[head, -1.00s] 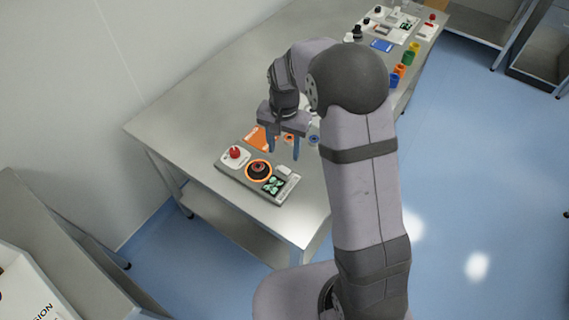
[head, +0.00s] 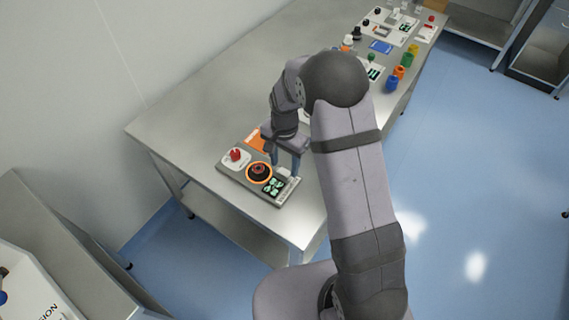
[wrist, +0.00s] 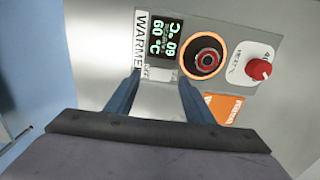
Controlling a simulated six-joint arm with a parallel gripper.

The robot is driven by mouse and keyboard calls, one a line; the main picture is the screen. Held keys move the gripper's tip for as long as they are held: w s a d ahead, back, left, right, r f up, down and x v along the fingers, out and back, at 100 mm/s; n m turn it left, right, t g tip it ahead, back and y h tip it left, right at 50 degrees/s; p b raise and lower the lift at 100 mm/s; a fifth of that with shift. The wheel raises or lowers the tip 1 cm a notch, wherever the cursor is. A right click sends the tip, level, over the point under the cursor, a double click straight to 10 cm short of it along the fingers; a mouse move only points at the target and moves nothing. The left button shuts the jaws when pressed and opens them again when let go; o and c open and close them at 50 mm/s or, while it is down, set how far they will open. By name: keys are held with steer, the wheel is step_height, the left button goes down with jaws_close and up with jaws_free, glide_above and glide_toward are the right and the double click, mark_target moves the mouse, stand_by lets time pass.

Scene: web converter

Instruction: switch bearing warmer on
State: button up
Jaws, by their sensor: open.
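The bearing warmer (head: 228,171) is a grey panel at the near end of the bench. It carries a red knob (head: 236,155), an orange ring with a dark bearing (head: 259,172) and a display with green digits (head: 273,186). A small white switch (head: 284,171) sits at its right part, beside the display. In the wrist view the warmer's label (wrist: 140,40) and its display (wrist: 164,40) reading 60 °C show above my fingers. My gripper (head: 285,166) is open and empty, with its fingertips close to the switch, one on each side. I cannot tell whether they touch the panel.
An orange card (head: 256,140) lies just behind the warmer. Blue, orange and green cups (head: 392,83) stand along the bench's right edge, with other panels at the far end. The left side of the bench (head: 200,110) is clear.

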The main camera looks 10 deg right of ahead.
steer(key=shift+f, duration=0.85)
steer(key=c, duration=1)
steer(key=shift+w+a+g+h, duration=0.25)
steer(key=shift+g+h, duration=0.55)
steer(key=shift+c, duration=0.2)
steer(key=o, duration=1)
steer(key=shift+o, duration=0.2)
steer(key=shift+r, duration=0.1)
step_height(320, 180, up, 7)
steer(key=a+b, duration=0.1)
steer(key=b, duration=0.1)
steer(key=shift+w, duration=0.45)
